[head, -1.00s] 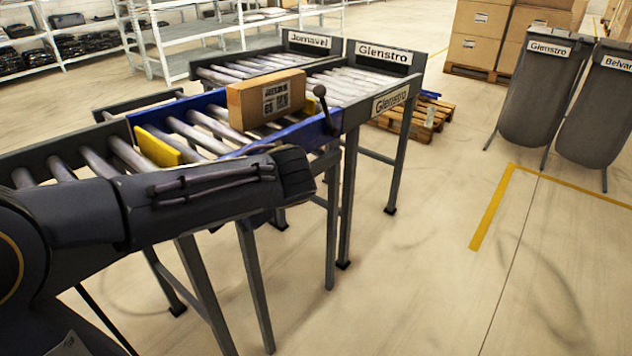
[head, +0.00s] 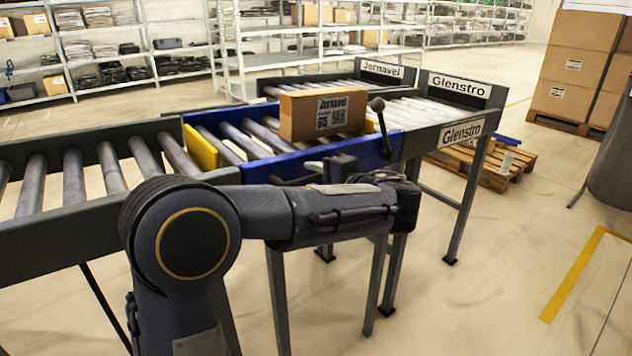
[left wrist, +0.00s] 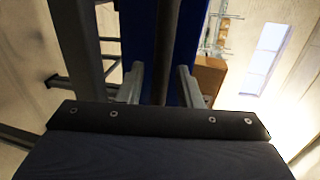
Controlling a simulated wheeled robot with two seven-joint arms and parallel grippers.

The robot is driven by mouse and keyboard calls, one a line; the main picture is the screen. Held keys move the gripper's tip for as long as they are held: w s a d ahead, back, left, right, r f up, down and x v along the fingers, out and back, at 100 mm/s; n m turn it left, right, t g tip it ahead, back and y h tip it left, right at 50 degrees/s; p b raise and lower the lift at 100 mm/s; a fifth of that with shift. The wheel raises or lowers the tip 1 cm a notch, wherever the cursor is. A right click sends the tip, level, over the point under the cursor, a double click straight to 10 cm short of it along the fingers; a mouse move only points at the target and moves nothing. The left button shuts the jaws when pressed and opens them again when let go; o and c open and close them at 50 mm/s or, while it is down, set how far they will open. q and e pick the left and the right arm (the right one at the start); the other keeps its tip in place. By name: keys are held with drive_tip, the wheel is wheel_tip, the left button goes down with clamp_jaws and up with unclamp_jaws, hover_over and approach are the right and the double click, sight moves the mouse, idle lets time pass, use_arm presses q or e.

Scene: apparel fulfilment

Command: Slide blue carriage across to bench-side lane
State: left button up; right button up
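The blue carriage (head: 268,170) lies between the roller conveyor on the left and the signed lanes on the right. A brown box (head: 322,114) labelled Jornavel sits on its rollers. A yellow stop plate (head: 200,148) stands at the carriage's left end. A black-knobbed handle (head: 377,106) rises at its near right corner. My left arm reaches along the carriage's near side, its wrist close below the handle. In the left wrist view, my left gripper (left wrist: 160,72) has its fingers apart, with a dark bar, apparently the handle, between them; contact is unclear. My right gripper is out of view.
Signs mark the far Jornavel lane (head: 382,72) and the nearer Glenstro lane (head: 460,86). The infeed conveyor (head: 75,178) is empty. A wooden pallet (head: 490,165) lies behind the lane legs. Shelving stands at the back; floor at front right is clear.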

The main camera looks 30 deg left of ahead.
use_arm(q)
drive_tip(key=shift+a, duration=0.15)
clamp_jaws()
drive_tip(key=shift+a, duration=0.1)
